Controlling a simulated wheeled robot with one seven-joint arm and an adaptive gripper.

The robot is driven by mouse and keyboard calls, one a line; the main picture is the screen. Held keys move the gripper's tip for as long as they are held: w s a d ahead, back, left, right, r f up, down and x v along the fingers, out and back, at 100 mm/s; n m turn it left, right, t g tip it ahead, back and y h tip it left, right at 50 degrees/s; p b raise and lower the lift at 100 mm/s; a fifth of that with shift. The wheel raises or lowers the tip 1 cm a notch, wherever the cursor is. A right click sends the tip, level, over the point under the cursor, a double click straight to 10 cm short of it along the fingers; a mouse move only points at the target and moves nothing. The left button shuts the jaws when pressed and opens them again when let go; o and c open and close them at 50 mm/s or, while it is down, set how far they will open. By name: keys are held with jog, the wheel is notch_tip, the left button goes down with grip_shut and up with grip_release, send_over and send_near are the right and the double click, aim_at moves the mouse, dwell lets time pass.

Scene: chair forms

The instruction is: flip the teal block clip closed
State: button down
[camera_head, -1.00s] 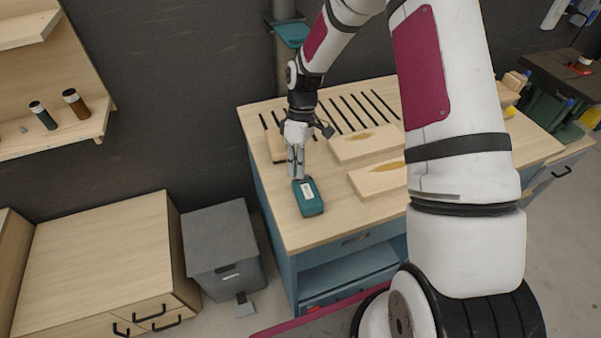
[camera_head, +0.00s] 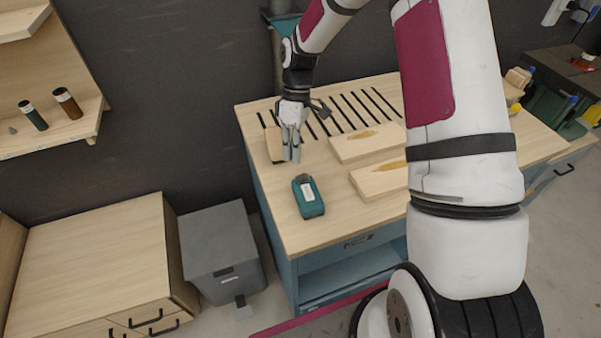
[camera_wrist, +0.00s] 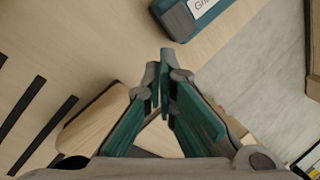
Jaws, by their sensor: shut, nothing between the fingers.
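The teal block (camera_head: 308,197) lies on the workbench top (camera_head: 340,215) near its left front edge, with a white label on top and a dark grey piece, perhaps the clip, at its far end. Whether that clip is up or down is too small to tell. Part of the block also shows at the top of the wrist view (camera_wrist: 188,16), its label cut off by the frame. My gripper (camera_head: 291,158) is shut and empty, beyond the block and a little left of it, not touching it. Its closed fingertips (camera_wrist: 163,58) point toward the block in the wrist view.
Pale wooden pieces lie to the right of the block, one (camera_head: 366,143) behind another (camera_head: 380,180). A further wooden piece (camera_head: 273,145) is beside my gripper. Dark slots (camera_head: 350,108) line the back of the bench. A grey bin (camera_head: 222,250) stands left of the bench.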

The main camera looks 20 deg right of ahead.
jog(key=shift+w+r+b, duration=0.3)
jog(key=shift+w+b, duration=0.1)
jog(key=shift+w, duration=0.3)
jog(key=shift+w+r+b, duration=0.3)
jog(key=shift+w+b, duration=0.05)
jog(key=shift+w, duration=0.35)
jog(key=shift+w+d+r, duration=0.1)
jog(key=shift+r, duration=0.1)
notch_tip(320, 180, up, 18)
jog(key=m+t+h, duration=0.2)
jog(key=m+t, duration=0.2)
send_over(304, 180)
jog(key=s+r+m+t, duration=0.2)
jog(key=s+r+m, duration=0.1)
jog(key=s, duration=0.5)
jog(key=s+r+m+t, duration=0.2)
jog(key=s+r, duration=0.1)
jog(key=s, duration=0.6)
jog(key=shift+s+d+r+m, duration=0.15)
jog(key=shift+s+r+m, duration=0.1)
jog(key=shift+r+m, duration=0.15)
